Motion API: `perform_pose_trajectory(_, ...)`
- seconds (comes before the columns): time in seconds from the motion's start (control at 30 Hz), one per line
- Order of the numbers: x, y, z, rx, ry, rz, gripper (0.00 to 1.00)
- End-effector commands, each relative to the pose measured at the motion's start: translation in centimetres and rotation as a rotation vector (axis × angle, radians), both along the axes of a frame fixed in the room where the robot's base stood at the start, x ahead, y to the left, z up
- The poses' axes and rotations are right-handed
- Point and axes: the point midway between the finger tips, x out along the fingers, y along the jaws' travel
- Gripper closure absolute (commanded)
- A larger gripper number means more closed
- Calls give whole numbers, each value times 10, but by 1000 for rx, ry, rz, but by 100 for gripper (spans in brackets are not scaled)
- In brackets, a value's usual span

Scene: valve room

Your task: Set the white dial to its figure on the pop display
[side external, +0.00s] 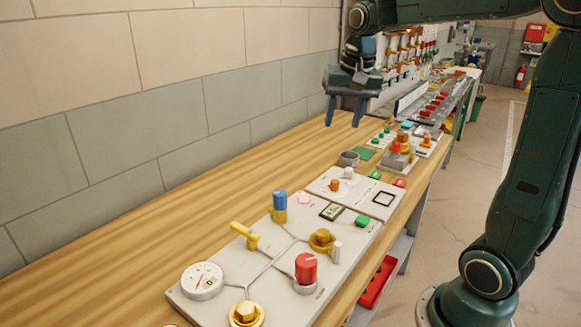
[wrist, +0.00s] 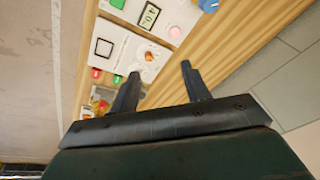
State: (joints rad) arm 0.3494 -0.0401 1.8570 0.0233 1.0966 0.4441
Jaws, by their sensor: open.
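My gripper (side external: 344,122) is open and empty, fingers pointing down, high above the far part of the bench. In the wrist view its two fingers (wrist: 160,69) stand apart, with nothing between them. A small display (side external: 331,211) with dark digits sits on the near grey-white board. In the wrist view this display (wrist: 150,15) seems to read 4.0, tilted.
The near board also carries a red knob (side external: 306,268), a blue-topped knob (side external: 280,202), a yellow lever (side external: 245,236) and brass valves (side external: 322,240). A wall runs along the left. The bench's left strip is clear.

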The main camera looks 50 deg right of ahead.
Motion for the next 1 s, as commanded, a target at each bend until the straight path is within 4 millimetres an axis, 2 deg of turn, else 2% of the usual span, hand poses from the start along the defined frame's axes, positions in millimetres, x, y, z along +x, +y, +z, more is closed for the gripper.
perform_pose_trajectory(0.1, 19, -28, -9, 24, 31, -105, 53)
perform_pose_trajectory(0.3, 44, -75, -27, 62, 74, -281, 53)
perform_pose_trajectory(0.5, 62, -125, -53, 99, 118, -458, 53)
perform_pose_trajectory(0.7, 70, -174, -83, 131, 157, -624, 53)
perform_pose_trajectory(0.8, 72, -192, -95, 143, 171, -686, 53)
perform_pose_trajectory(1.0, 72, -209, -108, 155, 186, -750, 53)
